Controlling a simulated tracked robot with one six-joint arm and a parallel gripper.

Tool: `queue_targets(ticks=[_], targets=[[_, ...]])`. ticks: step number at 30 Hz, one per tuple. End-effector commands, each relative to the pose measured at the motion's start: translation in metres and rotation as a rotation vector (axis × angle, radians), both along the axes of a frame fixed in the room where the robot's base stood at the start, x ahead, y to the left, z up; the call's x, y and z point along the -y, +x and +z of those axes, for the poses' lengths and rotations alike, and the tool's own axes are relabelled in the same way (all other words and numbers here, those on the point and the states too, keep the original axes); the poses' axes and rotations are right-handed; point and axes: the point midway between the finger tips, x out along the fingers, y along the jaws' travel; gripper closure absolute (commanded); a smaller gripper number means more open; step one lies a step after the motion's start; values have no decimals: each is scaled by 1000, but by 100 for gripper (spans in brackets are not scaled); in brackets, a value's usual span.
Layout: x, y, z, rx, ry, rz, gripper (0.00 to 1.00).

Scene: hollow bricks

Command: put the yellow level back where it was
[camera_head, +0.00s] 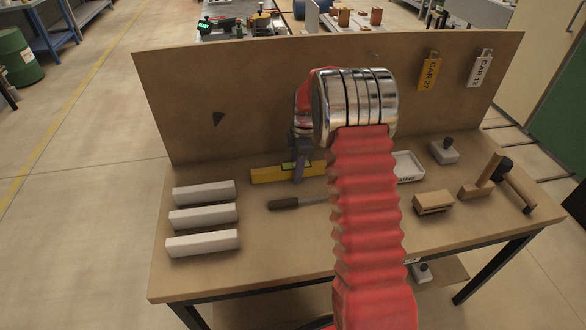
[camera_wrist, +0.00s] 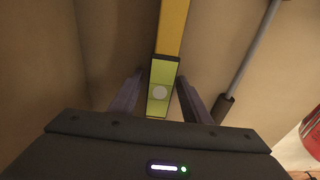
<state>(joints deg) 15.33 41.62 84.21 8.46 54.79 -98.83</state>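The yellow level (camera_head: 268,175) lies on the workbench near the foot of the backboard, left of my arm. Its right part is partly hidden by my gripper and arm. My gripper (camera_head: 298,172) points down at the level's middle. In the wrist view the level (camera_wrist: 172,28) runs up the picture, with its yellow-green middle part and pale round spot between my fingers. My gripper (camera_wrist: 160,78) looks open, one finger on each side of the level. A gap shows on the left side; contact on the right cannot be told.
A brown-handled tool (camera_head: 284,203) lies just in front of the level. Three pale bricks (camera_head: 203,216) lie at the left. A white tray (camera_head: 409,166), a wooden block (camera_head: 433,202) and a hammer-like tool (camera_head: 484,183) are at the right. Tags (camera_head: 430,72) hang on the backboard (camera_head: 240,80).

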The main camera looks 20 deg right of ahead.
Motion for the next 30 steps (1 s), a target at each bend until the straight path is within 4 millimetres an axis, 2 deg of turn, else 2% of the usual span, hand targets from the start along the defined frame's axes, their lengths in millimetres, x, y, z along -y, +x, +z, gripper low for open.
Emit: queue_targets(ticks=[9, 14, 20, 30], targets=[[0, 0, 0, -1, 0, 0, 52], [1, 0, 7, 1, 0, 0, 52], [4, 0, 33, 3, -1, 0, 52], [12, 0, 92, 3, -2, 0, 52]])
